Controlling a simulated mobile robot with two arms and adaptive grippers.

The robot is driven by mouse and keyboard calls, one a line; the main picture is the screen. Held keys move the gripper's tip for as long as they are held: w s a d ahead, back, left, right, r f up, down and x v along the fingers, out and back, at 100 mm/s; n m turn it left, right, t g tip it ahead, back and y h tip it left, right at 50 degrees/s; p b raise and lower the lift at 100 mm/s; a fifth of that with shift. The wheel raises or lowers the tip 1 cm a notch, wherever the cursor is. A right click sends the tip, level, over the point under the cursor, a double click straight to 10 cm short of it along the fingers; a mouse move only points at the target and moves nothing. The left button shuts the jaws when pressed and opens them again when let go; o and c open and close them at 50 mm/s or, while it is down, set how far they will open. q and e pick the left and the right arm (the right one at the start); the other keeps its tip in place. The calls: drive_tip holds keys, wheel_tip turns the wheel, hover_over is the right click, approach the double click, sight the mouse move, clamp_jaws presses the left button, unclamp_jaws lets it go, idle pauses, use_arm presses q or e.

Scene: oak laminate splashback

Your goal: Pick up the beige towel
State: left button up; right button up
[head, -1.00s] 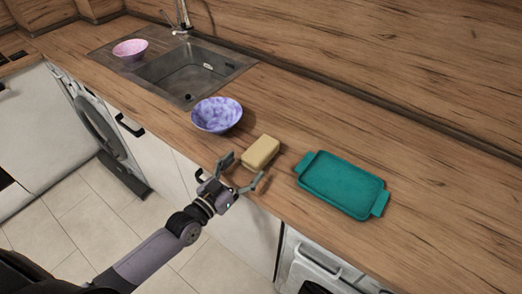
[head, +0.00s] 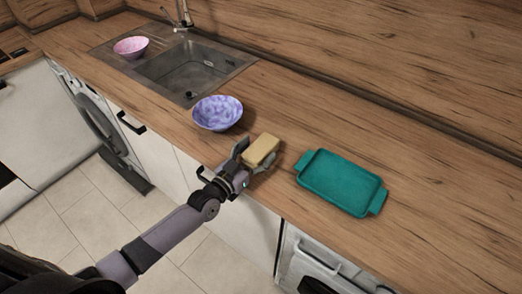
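The beige towel (head: 261,149) is a small folded block on the wooden counter, between the blue-purple bowl and the teal tray. My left gripper (head: 256,158) is at its near side, with one finger at the towel's left end and the other at its right end. The fingers are closer together than before, and the towel sits between them. I cannot tell whether both fingers press on it or whether it is off the counter. My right gripper is not in view.
The blue-purple bowl (head: 217,113) stands just behind and left of the towel. The teal tray (head: 341,182) lies close to the right. A pink bowl (head: 131,47) stands beside the sink (head: 187,73). The counter behind the towel is clear.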

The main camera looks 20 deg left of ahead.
use_arm(q)
drive_tip(key=c, duration=1)
drive_tip(key=shift+c, duration=0.7)
drive_tip(key=shift+r, duration=0.15)
